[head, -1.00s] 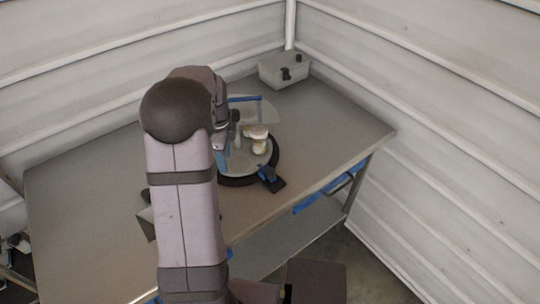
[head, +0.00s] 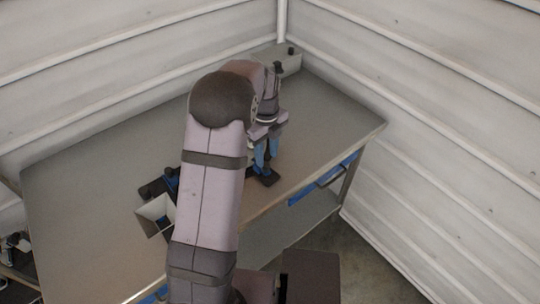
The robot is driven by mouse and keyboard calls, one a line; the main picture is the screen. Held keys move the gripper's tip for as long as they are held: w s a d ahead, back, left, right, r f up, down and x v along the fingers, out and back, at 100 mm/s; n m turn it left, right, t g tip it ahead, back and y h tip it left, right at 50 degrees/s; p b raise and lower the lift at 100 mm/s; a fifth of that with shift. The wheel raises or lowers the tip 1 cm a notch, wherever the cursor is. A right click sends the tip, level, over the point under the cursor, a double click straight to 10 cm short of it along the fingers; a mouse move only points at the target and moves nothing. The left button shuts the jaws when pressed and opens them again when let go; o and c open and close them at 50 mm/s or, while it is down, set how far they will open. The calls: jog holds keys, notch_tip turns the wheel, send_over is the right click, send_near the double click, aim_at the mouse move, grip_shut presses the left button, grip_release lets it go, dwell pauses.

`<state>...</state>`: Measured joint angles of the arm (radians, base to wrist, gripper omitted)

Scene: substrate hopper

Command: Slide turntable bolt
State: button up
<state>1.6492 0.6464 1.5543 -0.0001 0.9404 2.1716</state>
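The turntable bolt (head: 265,175), a black base with a blue part, sits on the table near its front edge, right of my arm. My gripper (head: 266,162) points down just over it, with two blue fingers a little apart. The fingertips overlap the bolt's blue part in the picture. I cannot tell whether they touch it or have anything between them. The turntable itself is hidden behind my arm and gripper.
A grey box (head: 287,60) with dark knobs stands in the back corner. The left part of the table (head: 90,190) is clear.

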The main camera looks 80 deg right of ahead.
aim_at(266, 164)
jog(key=shift+w+d+f+b, duration=0.1)
jog(key=shift+f+b, duration=0.6)
jog(key=shift+f, duration=0.6)
jog(key=shift+w+d+f+b, duration=0.1)
jog(key=shift+f+b, duration=0.6)
jog(key=shift+f, duration=0.55)
jog(key=c, duration=0.7)
